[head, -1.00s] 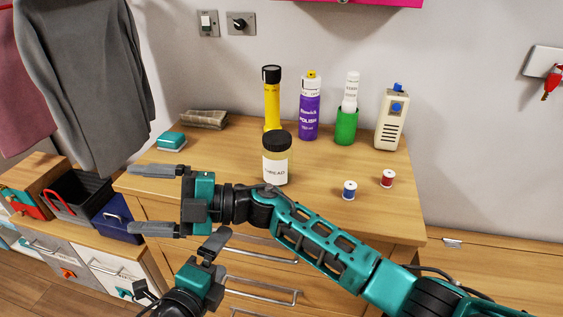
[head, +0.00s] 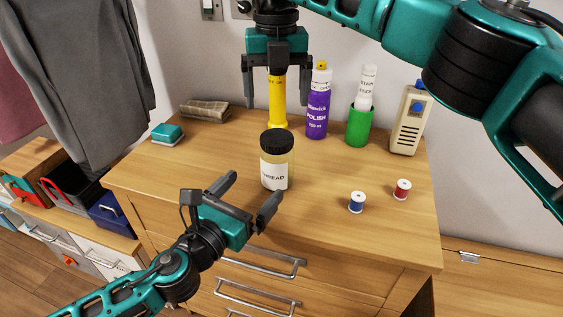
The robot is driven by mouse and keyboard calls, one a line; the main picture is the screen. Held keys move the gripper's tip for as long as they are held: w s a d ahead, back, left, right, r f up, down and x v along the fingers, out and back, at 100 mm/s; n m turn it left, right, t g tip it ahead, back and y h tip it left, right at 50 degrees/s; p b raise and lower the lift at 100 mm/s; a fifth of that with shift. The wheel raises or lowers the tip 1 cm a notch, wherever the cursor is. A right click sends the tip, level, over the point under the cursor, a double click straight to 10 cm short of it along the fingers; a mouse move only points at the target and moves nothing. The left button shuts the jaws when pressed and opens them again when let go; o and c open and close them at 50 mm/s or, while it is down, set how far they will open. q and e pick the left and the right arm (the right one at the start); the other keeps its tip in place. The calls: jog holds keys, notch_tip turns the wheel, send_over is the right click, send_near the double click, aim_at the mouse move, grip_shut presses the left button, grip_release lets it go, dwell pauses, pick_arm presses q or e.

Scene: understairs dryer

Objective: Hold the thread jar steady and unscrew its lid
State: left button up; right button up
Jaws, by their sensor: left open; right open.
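The thread jar (head: 275,173) stands upright on the wooden dresser top, with a clear body and a white label reading THREAD. Its dark lid (head: 277,141) is on. My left gripper (head: 252,190) is open in front of the jar, its fingers pointing toward the jar's lower part, with nothing between them. My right gripper (head: 277,102) is open and points down above and behind the jar in the picture, clear of the lid. It partly hides the yellow torch (head: 278,112).
Blue (head: 357,202) and red (head: 402,190) thread spools stand to the right.

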aim_at(281, 157)
pick_arm(q)
jog(key=x, duration=1.2)
pick_arm(e)
jog(key=shift+a+f, duration=0.1)
